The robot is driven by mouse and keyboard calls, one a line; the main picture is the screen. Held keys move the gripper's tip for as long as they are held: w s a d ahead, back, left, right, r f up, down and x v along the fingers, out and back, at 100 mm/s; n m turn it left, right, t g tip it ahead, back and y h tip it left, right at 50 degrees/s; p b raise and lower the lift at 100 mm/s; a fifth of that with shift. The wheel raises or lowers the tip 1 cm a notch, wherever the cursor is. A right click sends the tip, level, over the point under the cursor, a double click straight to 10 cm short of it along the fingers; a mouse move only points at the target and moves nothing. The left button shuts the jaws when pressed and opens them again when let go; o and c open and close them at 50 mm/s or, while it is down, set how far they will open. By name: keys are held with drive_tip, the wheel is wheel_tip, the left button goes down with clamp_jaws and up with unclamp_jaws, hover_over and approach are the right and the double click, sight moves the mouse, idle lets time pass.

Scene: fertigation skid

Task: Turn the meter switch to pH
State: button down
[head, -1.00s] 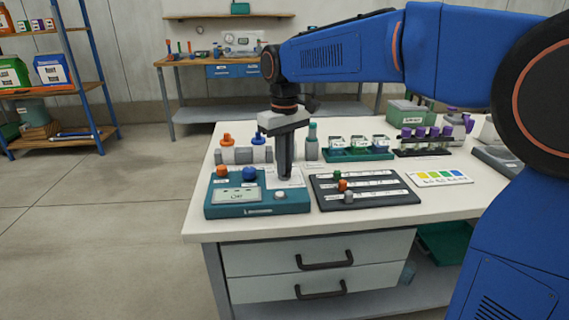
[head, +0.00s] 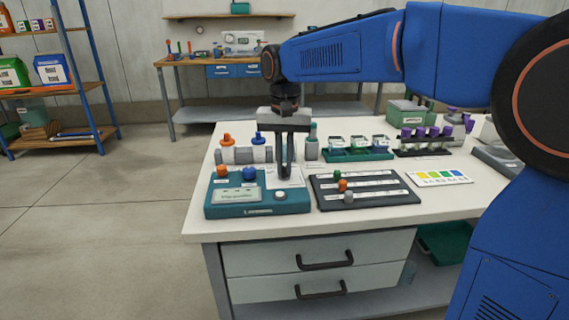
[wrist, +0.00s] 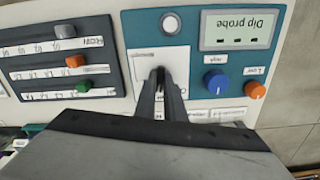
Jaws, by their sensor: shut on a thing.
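The meter (head: 230,211) is a teal box at the front left of the bench. Its display (wrist: 240,30) reads "Dip probe" in the wrist view. A blue knob (wrist: 216,83), an orange knob (wrist: 255,90) and a round pale button (wrist: 171,23) stand on it. My gripper (head: 285,174) points straight down over the meter's white panel (wrist: 142,62). In the wrist view its fingers (wrist: 160,74) are closed together on the small switch there. The fingers hide the switch, so I cannot read its setting.
A dark board (head: 385,194) with orange, green and grey sliders lies right of the meter. Capped bottles (head: 227,152) stand behind it. A green tray (head: 372,155), a rack of purple-capped tubes (head: 425,148) and a colour card (head: 440,178) are farther right.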

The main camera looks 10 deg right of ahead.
sight(285, 169)
drive_tip(key=shift+m, duration=0.3)
drive_tip(key=c, duration=1.8)
unclamp_jaws()
drive_tip(key=shift+c, duration=0.2)
drive_tip(key=shift+r, duration=0.1)
wheel_tip(285, 169, up, 17)
drive_tip(key=shift+r, duration=0.15)
drive_tip(key=s+d+f+n+t, duration=0.1)
drive_tip(key=s+d+f+t, duration=0.1)
drive_tip(key=s+d+f, duration=1)
drive_tip(key=s+d+f+n+t, duration=0.1)
drive_tip(key=s+d+f, duration=0.3)
drive_tip(key=s+f, duration=0.3)
drive_tip(key=s+d+f+n+t, duration=0.1)
drive_tip(key=s+d+f, duration=0.4)
drive_tip(key=s+f, duration=0.3)
drive_tip(key=shift+s+d+f+t, duration=0.25)
drive_tip(key=shift+f+t, duration=0.15)
drive_tip(key=shift+f, duration=0.25)
